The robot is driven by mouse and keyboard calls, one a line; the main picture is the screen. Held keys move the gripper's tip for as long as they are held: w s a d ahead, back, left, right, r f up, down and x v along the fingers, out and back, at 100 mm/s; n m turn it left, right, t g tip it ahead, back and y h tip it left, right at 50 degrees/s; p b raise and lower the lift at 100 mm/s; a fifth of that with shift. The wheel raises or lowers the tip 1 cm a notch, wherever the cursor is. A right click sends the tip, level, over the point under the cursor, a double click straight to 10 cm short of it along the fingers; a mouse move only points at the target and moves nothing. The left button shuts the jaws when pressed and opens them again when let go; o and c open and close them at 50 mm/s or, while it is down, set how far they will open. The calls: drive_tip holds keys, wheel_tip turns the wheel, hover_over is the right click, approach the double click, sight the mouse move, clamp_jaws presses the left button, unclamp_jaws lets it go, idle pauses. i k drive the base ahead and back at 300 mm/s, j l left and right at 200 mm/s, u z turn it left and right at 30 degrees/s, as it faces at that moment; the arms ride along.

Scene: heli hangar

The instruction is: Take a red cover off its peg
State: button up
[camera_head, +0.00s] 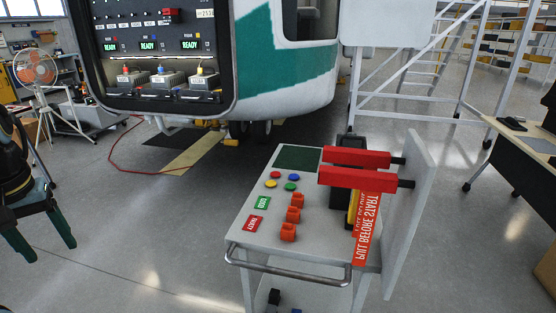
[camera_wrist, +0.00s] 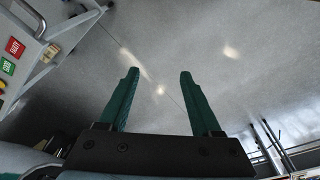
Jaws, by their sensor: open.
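Two long red covers sit side by side on dark pegs that stick out from an upright white board (camera_head: 408,210) on the right side of a cart. The nearer red cover (camera_head: 350,179) lies in front of the farther red cover (camera_head: 358,159). A red tag with white lettering (camera_head: 366,230) hangs below them. My gripper (camera_head: 48,250) is at the far left of the head view, well apart from the covers. Its green fingers are spread and empty in the wrist view (camera_wrist: 160,75), over bare floor. The covers do not show in the wrist view.
The cart top (camera_head: 237,238) holds coloured discs, red and green cards and several orange-red pieces. A metal handle (camera_head: 290,271) runs along its front. A helicopter (camera_head: 285,75) stands behind, a desk (camera_head: 520,150) at right, a fan (camera_head: 37,70) at left. Floor between gripper and cart is clear.

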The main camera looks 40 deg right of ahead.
sight(374, 183)
drive_tip(key=i+z, duration=0.15)
drive_tip(key=z, duration=0.75)
drive_tip(key=i+j+z, duration=0.5)
drive_tip(key=j+z, duration=0.25)
drive_tip(key=j, duration=0.2)
drive_tip(key=i+j, duration=0.15)
drive_tip(key=j, duration=0.2)
drive_tip(key=i+j, duration=0.15)
drive_tip(key=j, duration=0.2)
